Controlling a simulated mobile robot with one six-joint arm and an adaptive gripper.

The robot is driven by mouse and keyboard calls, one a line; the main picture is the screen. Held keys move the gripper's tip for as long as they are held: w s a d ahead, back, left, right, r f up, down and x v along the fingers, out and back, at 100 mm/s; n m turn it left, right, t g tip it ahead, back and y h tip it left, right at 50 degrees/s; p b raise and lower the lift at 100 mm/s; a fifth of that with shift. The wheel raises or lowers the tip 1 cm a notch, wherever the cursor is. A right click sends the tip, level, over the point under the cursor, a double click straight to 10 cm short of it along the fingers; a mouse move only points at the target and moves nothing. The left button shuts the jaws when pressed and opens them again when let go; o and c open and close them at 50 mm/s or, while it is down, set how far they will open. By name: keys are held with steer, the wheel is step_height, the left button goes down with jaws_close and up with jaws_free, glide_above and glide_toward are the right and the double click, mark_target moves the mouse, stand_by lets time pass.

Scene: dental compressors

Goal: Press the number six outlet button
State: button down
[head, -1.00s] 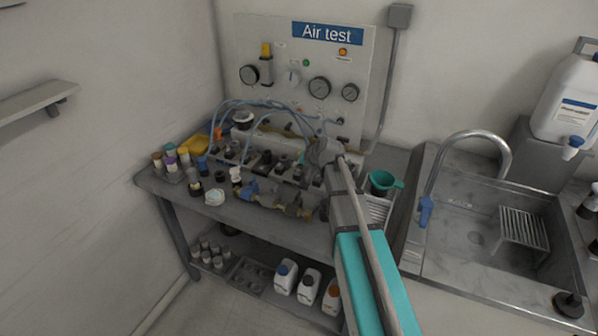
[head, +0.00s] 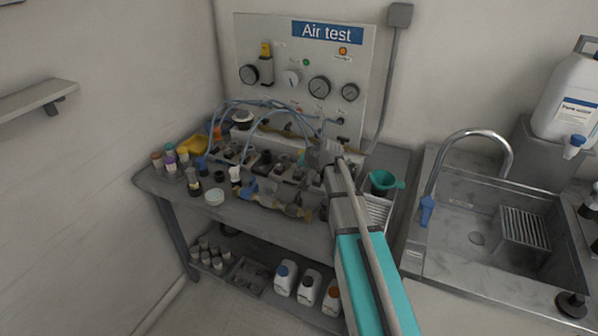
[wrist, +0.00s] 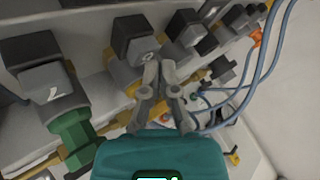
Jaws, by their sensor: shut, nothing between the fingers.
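In the wrist view, a row of dark square outlet buttons runs across the top. My gripper (wrist: 152,75) is shut and empty, its fingertips at the lower edge of one button (wrist: 140,42) whose mark looks like a 6, though it is small. I cannot tell whether the tips touch it. A larger button at the left (wrist: 46,88) has a mark like a 7 and a green fitting below it. In the head view, my gripper (head: 316,156) is at the right end of the compressor manifold, and my arm hides part of that end.
Blue hoses (wrist: 262,75) loop at the right of the wrist view. The Air test panel (head: 300,75) stands behind the bench (head: 225,212). Bottles and small jars crowd the bench's left end. A teal funnel (head: 383,181) and a sink (head: 480,235) are to the right.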

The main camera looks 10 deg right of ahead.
mark_target(298, 171)
steer(key=shift+f+b, duration=0.4)
steer(key=shift+f, duration=0.05)
stand_by(0.5)
steer(key=shift+r, duration=0.15)
steer(key=shift+r+p, duration=0.8)
steer(key=shift+p, duration=0.15)
steer(key=shift+r, duration=0.1)
steer(key=shift+r+p, duration=2.4)
steer(key=shift+p, duration=0.1)
